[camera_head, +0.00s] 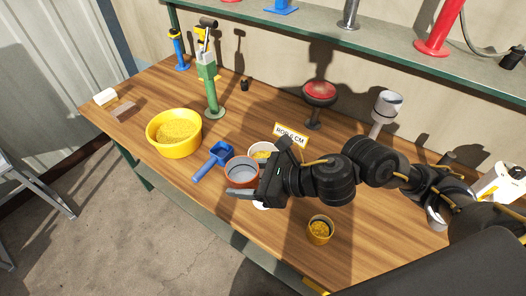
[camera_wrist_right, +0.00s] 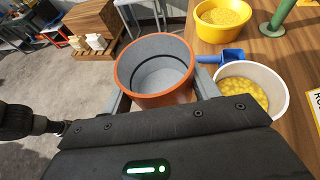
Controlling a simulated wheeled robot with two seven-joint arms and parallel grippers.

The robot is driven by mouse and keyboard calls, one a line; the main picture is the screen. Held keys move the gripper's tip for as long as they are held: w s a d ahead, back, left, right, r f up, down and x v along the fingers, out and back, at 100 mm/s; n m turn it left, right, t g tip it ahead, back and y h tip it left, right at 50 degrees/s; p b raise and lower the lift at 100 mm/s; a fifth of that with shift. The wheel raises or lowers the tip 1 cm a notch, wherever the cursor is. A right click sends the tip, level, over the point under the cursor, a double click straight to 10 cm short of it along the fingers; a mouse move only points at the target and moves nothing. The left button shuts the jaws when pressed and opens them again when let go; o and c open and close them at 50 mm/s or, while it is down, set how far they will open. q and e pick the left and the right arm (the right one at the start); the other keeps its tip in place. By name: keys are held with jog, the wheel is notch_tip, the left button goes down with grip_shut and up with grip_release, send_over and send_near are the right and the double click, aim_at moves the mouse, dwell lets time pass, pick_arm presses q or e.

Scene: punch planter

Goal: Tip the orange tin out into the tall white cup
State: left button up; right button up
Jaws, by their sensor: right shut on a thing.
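The orange tin (camera_head: 241,170) is between the fingers of my right gripper (camera_head: 256,178), which is shut on it. In the right wrist view the tin (camera_wrist_right: 160,72) has an orange rim and a grey inside that looks empty. It is roughly upright, with its mouth facing up. A white cup (camera_wrist_right: 281,96) with yellow pieces in it stands right of the tin in the wrist view. My left gripper is not in view.
A yellow bowl of yellow pieces (camera_head: 157,145) and a blue scoop (camera_head: 213,160) are left of the tin. A green press (camera_head: 210,90) stands behind. A label card (camera_head: 291,136) stands beside the white cup.

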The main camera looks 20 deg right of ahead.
aim_at(245, 164)
jog(key=shift+w+d, duration=0.1)
jog(key=shift+r+p, duration=0.25)
jog(key=shift+p, duration=0.05)
notch_tip(245, 164, up, 5)
jog(key=p, duration=0.4)
jog(key=shift+f+p, duration=0.15)
jog(key=shift+p, duration=0.15)
jog(key=shift+f, duration=0.1)
